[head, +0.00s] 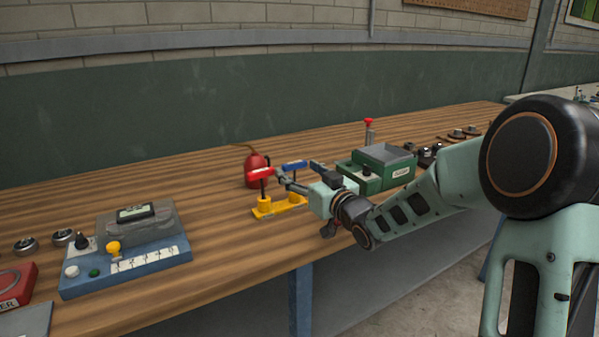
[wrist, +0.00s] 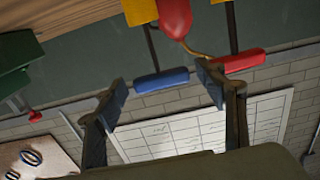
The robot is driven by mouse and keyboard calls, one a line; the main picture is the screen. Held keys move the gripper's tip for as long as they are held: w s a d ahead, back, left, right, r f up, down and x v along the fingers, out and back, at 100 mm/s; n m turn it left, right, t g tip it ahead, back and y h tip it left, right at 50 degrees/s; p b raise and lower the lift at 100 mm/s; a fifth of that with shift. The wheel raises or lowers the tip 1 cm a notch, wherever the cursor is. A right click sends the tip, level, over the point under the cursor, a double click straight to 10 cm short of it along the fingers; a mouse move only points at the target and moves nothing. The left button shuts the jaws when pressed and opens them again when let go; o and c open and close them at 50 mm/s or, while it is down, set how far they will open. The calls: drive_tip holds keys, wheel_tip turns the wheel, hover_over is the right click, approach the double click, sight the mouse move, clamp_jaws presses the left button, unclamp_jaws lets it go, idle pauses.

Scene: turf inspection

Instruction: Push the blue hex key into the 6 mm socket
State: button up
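The blue hex key (head: 295,165) has a blue bar handle on a dark shaft. In the wrist view, which is upside down, its handle (wrist: 162,81) lies across the gap between my fingers, near the fingertips, with no clear contact. The shaft runs to a yellow socket block (head: 266,210); how deep it sits is unclear. The block's sockets (wrist: 140,11) show partly in the wrist view, and no size mark is readable. A red-handled key (head: 260,173) stands to the left of the blue one. My gripper (head: 299,172) is open and empty around the blue handle's level.
A red oil can (head: 256,160) stands close behind the keys. A green box (head: 372,180) is to the right of my gripper. A blue-based tester (head: 125,262) is at the left. Bare wood lies between the tester and the yellow block.

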drive_tip(key=shift+o, duration=0.4)
drive_tip(key=v, duration=1.2)
